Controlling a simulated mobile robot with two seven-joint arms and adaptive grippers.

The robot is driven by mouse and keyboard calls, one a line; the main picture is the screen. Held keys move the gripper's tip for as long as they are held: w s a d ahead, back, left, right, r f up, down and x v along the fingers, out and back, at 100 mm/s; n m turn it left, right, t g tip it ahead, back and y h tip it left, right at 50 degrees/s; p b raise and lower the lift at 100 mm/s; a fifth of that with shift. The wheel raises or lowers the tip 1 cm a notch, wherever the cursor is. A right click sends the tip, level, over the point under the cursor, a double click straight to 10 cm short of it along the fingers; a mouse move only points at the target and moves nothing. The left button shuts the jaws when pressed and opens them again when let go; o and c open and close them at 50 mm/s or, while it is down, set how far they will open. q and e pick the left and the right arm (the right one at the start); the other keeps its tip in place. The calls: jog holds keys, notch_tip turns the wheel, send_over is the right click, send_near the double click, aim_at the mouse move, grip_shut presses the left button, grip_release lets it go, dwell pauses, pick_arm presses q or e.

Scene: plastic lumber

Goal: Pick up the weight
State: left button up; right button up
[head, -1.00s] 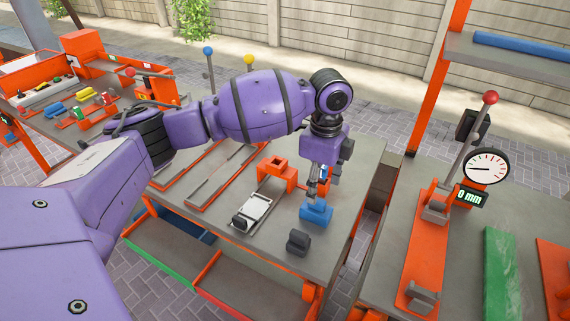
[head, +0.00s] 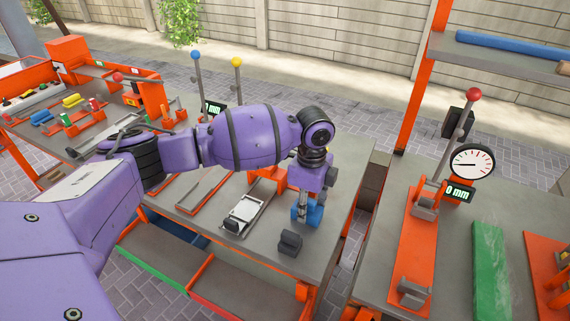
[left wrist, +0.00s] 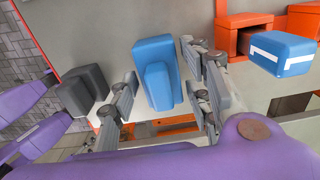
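Two block-shaped pieces that could be the weight stand on the grey workbench: a blue stepped block (left wrist: 158,72) and a dark grey one (head: 290,243). My left gripper (head: 306,207) points down at the blue block, which it partly hides in the head view. In the left wrist view the fingers of my left gripper (left wrist: 163,88) are spread to either side of the blue block, with gaps showing. The dark grey block (left wrist: 82,90) stands outside the fingers, to their left. My right gripper is in neither view.
An orange bracket (head: 268,176) and a rail with a white-topped slider (head: 242,214) lie close to the left gripper. A blue block with a white stripe (left wrist: 284,53) shows in the left wrist view. A dial gauge (head: 472,161) stands on the right bench.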

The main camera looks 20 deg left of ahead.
pick_arm(q)
grip_shut()
jog(key=shift+w+r, duration=0.15)
jog(key=shift+r, duration=0.1)
